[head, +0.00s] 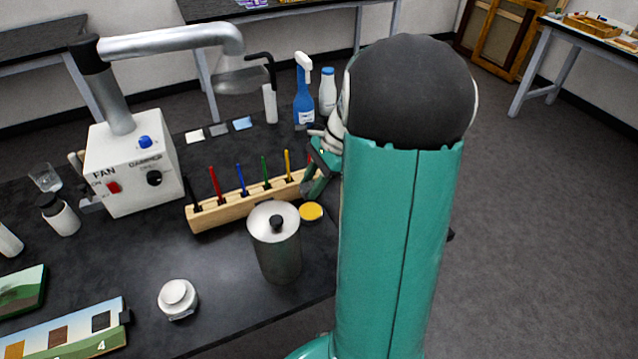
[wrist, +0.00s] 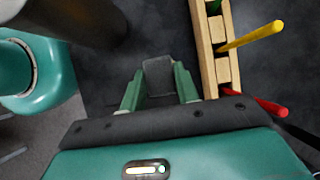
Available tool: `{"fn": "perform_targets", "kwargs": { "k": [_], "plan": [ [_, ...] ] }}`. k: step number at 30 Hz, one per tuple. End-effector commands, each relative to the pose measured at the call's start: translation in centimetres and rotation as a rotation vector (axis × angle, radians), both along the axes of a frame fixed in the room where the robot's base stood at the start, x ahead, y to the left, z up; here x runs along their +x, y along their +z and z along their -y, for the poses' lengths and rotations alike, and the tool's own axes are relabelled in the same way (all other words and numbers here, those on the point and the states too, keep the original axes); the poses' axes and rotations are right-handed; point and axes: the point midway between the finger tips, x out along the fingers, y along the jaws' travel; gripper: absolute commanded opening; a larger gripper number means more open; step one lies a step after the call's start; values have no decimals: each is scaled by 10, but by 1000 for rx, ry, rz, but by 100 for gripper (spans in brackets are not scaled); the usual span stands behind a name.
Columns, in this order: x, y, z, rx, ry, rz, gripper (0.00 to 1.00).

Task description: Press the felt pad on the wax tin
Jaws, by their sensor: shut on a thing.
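The wax tin (head: 311,211), a small round tin with a yellow top, sits on the black bench beside the wooden rack in the head view. I cannot make it out in the wrist view. My gripper (wrist: 160,88) is shut on a dark grey block, the felt pad (wrist: 158,73), held between the fingertips. In the head view my gripper (head: 318,178) is near the rack's right end, just beyond the tin in the picture and partly hidden by my arm. The pad is not clear there, and I cannot tell its height above the bench.
The wooden rack (head: 234,207) holds several coloured-handled tools; it also shows in the wrist view (wrist: 208,62). A grey lidded canister (head: 277,250) stands close left of the tin. A white jar (head: 178,298), fan box (head: 135,165) and blue spray bottle (head: 304,100) stand around.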

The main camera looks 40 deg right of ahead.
Motion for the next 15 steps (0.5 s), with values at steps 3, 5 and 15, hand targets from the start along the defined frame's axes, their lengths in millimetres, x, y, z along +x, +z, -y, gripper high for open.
{"fn": "perform_targets", "kwargs": {
  "k": [3, 5, 15],
  "plan": [
    [-1, -12, 0, 2, -1, -2, 13],
    [-1, -18, 0, 2, -1, -2, 13],
    [-1, -49, 0, 2, 0, -2, 13]
  ]
}}
